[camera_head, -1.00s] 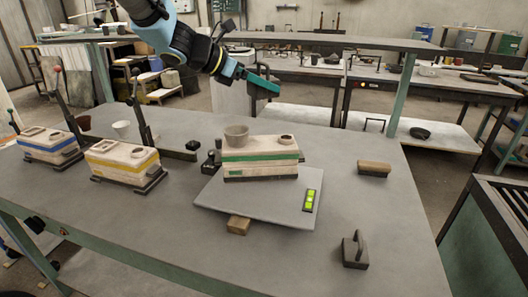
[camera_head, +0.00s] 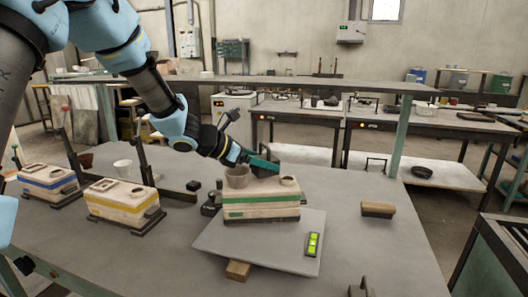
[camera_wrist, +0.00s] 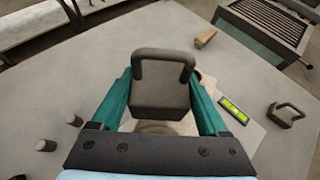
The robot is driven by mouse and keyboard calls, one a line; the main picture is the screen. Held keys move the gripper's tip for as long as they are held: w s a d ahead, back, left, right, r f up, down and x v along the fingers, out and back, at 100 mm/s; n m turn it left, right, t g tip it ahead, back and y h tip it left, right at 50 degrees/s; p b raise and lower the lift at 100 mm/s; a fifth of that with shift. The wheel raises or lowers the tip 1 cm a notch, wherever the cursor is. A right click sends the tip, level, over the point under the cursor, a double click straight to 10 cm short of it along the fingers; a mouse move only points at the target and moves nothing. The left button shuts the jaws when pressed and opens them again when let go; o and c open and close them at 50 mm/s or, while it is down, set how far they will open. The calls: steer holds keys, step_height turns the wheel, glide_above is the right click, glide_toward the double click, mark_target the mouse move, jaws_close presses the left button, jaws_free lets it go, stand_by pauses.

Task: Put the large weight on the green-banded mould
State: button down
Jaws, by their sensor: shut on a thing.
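The green-banded mould (camera_head: 262,213) stands on a grey plate (camera_head: 215,243) on the table, with a cup-like basin (camera_head: 238,177) and a round opening on top. My gripper (camera_head: 262,163) is just above and behind the mould top. In the wrist view my gripper (camera_wrist: 160,105) has its green fingers on either side of a dark weight with a loop handle (camera_wrist: 160,90), shut on it. The weight hides most of the mould below. Whether it touches the mould cannot be told. Another handled weight (camera_wrist: 285,115) lies on the table; the head view cuts it at the bottom edge (camera_head: 361,288).
A level with a yellow-green vial (camera_head: 313,244) lies on the plate. A wooden block (camera_head: 238,270) is at the plate's front edge. A brown brush-like block (camera_head: 378,210) lies to the right. Yellow-banded (camera_head: 125,203) and blue-banded (camera_head: 48,182) moulds stand left. The table's right side is mostly clear.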

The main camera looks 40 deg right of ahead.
steer(key=shift+f, duration=0.65)
jaws_free()
steer(key=shift+f, duration=0.2)
steer(key=b+v, duration=0.1)
steer(key=v, duration=1.1)
steer(key=shift+b, duration=0.35)
steer(key=a+f+m+t+y, duration=0.1)
steer(key=a+f+m+y, duration=0.2)
steer(key=a, duration=1)
steer(key=s+a+f+m+t+y, duration=0.1)
steer(key=a+f+m+y, duration=0.3)
steer(key=a+m, duration=0.4)
steer(key=a+f+m+t+y, duration=0.2)
steer(key=a+f+m+y, duration=0.2)
steer(key=a, duration=1.6)
steer(key=shift+s+m+y, duration=0.2)
steer(key=shift+m+y, duration=0.1)
steer(key=shift+m, duration=0.5)
